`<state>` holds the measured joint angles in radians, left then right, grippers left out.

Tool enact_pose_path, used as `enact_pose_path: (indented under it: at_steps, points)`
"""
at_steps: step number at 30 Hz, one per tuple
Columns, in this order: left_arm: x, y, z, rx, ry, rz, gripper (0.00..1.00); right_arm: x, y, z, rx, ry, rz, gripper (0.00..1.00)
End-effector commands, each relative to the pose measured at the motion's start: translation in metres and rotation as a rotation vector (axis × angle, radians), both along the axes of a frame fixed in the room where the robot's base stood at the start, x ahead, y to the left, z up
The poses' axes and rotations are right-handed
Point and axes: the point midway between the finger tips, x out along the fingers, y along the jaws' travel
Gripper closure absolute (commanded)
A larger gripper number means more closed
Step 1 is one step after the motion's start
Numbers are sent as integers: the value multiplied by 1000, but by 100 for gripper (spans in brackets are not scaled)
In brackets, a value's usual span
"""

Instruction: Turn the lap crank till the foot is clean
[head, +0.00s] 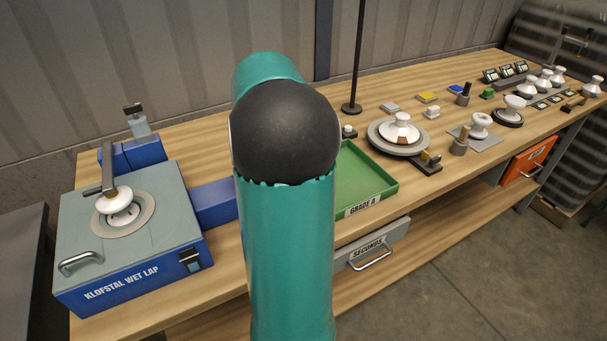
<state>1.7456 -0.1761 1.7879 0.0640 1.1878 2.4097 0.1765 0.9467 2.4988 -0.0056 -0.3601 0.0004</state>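The wet lap (150,285) is a blue box with a grey-green top at the left of the bench, lettered KLOFSTAL WET LAP. A white insulator piece (118,201) sits in the round pale ring (136,225) on its top. A dark grey bar (108,168) reaches over the piece. The underside of its foot is hidden. A bent silver handle (80,262) is at the lap's front left; I cannot tell whether it is the crank. Neither gripper shows. One of my teal arm links fills the middle and hides the bench behind it.
A green GRADE A tray (378,191) lies right of my arm, above a grey SECONDS drawer (376,247). A white insulator on a round plate (384,144), a black post (355,60) and several small parts stand farther right. An orange drawer (526,163) is at the right.

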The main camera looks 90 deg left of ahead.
Motion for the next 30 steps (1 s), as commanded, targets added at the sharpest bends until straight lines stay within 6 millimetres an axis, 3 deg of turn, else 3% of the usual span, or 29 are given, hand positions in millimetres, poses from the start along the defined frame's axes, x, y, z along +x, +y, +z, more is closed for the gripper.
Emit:
enact_pose_path:
  at_steps: [17,18,22,30]
  points:
    - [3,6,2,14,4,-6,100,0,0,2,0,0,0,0]
    - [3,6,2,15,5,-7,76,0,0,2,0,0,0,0]
    - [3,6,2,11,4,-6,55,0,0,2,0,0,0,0]
    - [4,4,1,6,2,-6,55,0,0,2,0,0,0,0]
